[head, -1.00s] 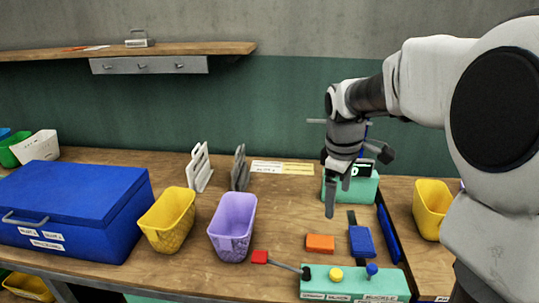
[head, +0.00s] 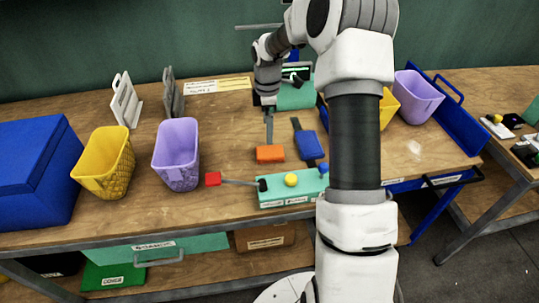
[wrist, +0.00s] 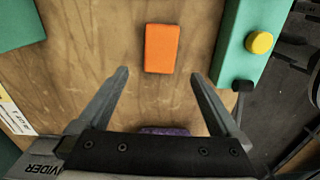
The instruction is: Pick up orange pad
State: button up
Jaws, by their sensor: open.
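The orange pad (head: 270,153) is a small flat block lying on the wooden table in the head view, just left of a blue pad. In the wrist view the orange pad (wrist: 162,48) lies ahead of my fingertips, roughly midway between them, and is not touched. My gripper (wrist: 160,75) is open and empty, its two fingers spread wider than the pad. In the head view my gripper (head: 269,125) points down above and behind the orange pad; the arm hides part of the table to the right.
The blue pad (head: 308,145) lies close to the right. A teal press base (head: 292,193) with yellow and blue knobs and a red-tipped lever stands in front. Purple (head: 176,155) and yellow (head: 105,163) baskets stand left. A teal device (head: 296,95) stands behind.

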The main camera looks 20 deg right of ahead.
send_over(270, 151)
jog(key=f, duration=0.4)
jog(key=shift+w+a+f, duration=0.1)
jog(key=shift+a+f, duration=0.25)
jog(key=shift+f, duration=0.05)
jog(key=shift+d+f+b, duration=0.15)
jog(key=shift+f+b, duration=0.05)
jog(key=shift+f, duration=1.15)
jog(key=shift+d+f+b, duration=0.15)
jog(key=shift+f+b, duration=0.05)
jog(key=shift+f, duration=1.1)
jog(key=c, duration=1.2)
jog(key=shift+c, duration=0.2)
jog(key=shift+r, duration=0.15)
jog(key=shift+r, duration=0.55)
notch_tip(270, 151, up, 3)
jog(key=s+d+r+p, duration=0.1)
jog(key=s+d+r, duration=0.5)
jog(key=d, duration=0.3)
jog(key=shift+s+d+r, duration=0.35)
jog(key=shift+s, duration=0.05)
